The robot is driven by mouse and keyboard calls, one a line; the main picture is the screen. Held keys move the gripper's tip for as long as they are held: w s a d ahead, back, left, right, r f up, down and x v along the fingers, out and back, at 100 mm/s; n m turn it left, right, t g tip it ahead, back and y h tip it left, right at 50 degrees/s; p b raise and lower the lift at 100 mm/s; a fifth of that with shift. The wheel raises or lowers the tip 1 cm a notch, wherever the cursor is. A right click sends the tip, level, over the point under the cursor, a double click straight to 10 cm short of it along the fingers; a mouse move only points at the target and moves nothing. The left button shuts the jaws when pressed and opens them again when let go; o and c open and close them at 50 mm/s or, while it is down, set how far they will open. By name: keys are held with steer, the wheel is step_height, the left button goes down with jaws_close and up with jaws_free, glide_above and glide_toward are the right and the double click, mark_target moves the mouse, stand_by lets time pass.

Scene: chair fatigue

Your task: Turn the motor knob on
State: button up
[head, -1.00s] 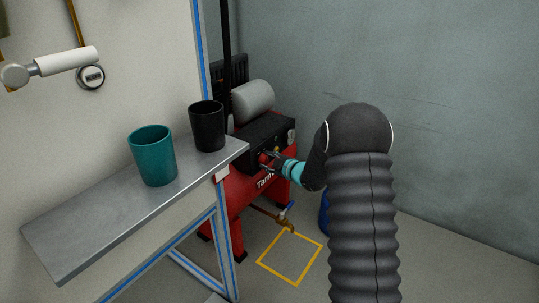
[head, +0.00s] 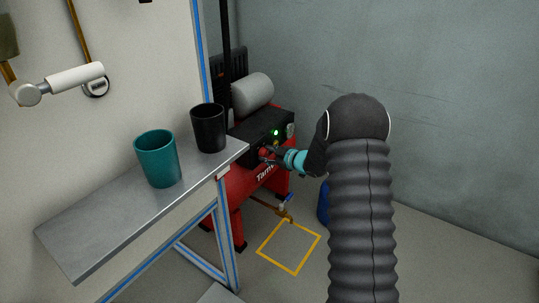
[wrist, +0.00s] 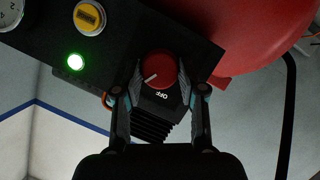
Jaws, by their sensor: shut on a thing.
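The motor knob (wrist: 159,68) is a round red knob with a white pointer line on a black panel, seen in the wrist view. An "OFF" label shows just below it, and the pointer slants away from that label to the left. My gripper (wrist: 158,78) is shut on the knob, one finger on each side. In the head view my gripper (head: 272,155) reaches the front of the red and black compressor (head: 262,130), and its fingertips partly cover the knob. A green lamp (wrist: 75,62) glows on the panel; it also shows in the head view (head: 276,132).
A yellow control (wrist: 89,17) and a gauge (wrist: 10,12) sit on the same panel. A grey shelf (head: 110,225) left of the compressor holds a teal cup (head: 157,159) and a black cup (head: 208,128). A yellow square (head: 289,247) marks the floor, which is clear there.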

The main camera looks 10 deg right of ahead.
steer(key=o, duration=1.1)
steer(key=shift+a, duration=0.1)
steer(key=shift+o, duration=0.2)
steer(key=v, duration=1.2)
steer(key=shift+f, duration=0.15)
